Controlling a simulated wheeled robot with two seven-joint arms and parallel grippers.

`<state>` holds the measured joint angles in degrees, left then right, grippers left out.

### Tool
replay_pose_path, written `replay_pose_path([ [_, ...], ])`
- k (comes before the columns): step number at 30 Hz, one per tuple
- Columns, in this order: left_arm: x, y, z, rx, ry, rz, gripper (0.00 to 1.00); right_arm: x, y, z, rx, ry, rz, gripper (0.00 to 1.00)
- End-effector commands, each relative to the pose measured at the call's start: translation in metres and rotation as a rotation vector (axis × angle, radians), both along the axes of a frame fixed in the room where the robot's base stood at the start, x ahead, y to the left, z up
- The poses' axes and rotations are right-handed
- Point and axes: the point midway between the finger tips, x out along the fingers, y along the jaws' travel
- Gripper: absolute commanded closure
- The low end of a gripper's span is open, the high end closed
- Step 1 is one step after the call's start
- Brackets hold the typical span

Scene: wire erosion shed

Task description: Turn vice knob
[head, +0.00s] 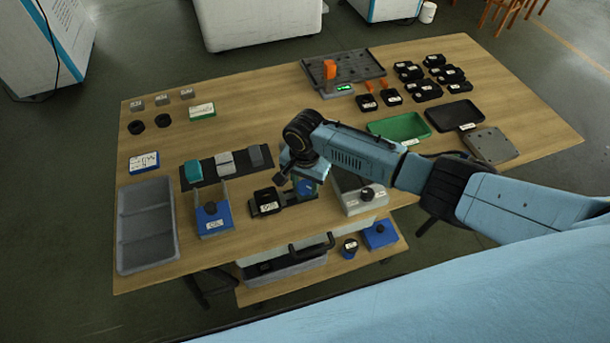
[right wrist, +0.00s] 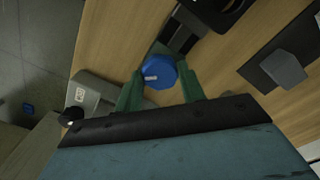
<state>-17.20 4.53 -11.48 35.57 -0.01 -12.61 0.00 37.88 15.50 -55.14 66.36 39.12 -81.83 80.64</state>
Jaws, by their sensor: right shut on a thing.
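The vice (head: 267,204) is a dark fixture with a white label near the front edge of the wooden table. Its round blue knob (head: 306,188) shows at its right end, partly covered by my gripper. In the right wrist view the blue knob (right wrist: 159,73) has a pale mark on its face and sits between two green fingers. My right gripper (right wrist: 163,82) is shut on the knob, one finger on each side. The right arm reaches in from the right, with the gripper pointing down. My left gripper is not in view.
A blue-based fixture (head: 213,220) stands left of the vice, and a grey box with a black knob (head: 364,203) close on its right. A dark strip with several blocks (head: 226,164) lies behind. A grey tray (head: 146,239) is at far left.

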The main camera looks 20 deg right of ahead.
Motion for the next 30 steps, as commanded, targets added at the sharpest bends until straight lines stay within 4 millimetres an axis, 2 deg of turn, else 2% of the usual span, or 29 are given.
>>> replay_pose_path([
  [1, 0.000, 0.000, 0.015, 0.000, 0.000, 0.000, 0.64, -0.003, 0.001, 0.005, 0.002, 0.008, 0.025, 0.83],
  [3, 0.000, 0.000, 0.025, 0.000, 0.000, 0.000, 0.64, -0.002, 0.001, 0.006, 0.002, 0.007, 0.071, 0.83],
  [9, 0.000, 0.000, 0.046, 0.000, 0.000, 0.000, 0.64, -0.002, 0.001, 0.004, 0.001, 0.006, 0.229, 0.83],
  [30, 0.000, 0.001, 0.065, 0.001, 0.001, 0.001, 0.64, -0.001, 0.000, 0.000, 0.001, 0.002, 0.896, 0.83],
])
